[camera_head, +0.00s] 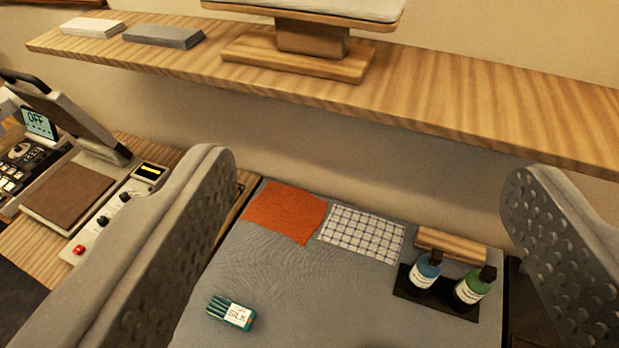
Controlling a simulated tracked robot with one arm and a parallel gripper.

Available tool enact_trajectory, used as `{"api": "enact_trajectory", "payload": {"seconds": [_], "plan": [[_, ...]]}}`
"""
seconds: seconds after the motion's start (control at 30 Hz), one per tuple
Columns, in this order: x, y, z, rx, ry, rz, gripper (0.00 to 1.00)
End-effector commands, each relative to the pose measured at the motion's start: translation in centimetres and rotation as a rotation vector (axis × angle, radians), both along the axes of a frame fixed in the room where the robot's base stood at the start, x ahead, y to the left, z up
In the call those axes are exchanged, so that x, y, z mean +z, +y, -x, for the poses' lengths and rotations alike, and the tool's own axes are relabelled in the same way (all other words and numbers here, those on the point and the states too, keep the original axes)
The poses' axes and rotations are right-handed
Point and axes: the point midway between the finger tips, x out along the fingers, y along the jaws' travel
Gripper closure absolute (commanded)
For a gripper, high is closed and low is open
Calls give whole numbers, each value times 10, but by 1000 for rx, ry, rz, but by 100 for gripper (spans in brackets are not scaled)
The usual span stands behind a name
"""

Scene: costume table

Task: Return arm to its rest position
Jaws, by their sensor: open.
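My gripper (370,215) shows as two grey fingers with dimpled inner faces, one at the left and one at the lower right. The fingers are wide apart and nothing is between them near the camera. Beyond and below the gap lies a grey table mat (290,285). On the mat are an orange cloth (285,212), a checked white cloth (361,235) and a green bundle labelled SILK (231,312). A blue bottle (426,272) and a green bottle (474,287) stand on a dark tray (408,287). The rest of my arm is not in view.
A wooden shelf (450,95) runs along the wall above the table, holding a wooden stand (298,58), a grey block (163,36) and a white block (92,28). A machine (92,222) with an OFF screen stands at left. A wooden block (450,245) lies behind the bottles.

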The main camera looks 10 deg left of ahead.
Motion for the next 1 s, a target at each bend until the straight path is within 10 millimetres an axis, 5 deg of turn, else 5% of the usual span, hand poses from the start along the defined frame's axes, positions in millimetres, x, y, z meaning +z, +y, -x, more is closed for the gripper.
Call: {"api": "enact_trajectory", "payload": {"seconds": [0.33, 0.73, 1.0], "plan": [[-15, 0, -1, 0, 2, 3, 26], [-91, -1, -1, 0, 2, 3, 26], [-96, -1, -1, 0, 2, 4, 26]]}}
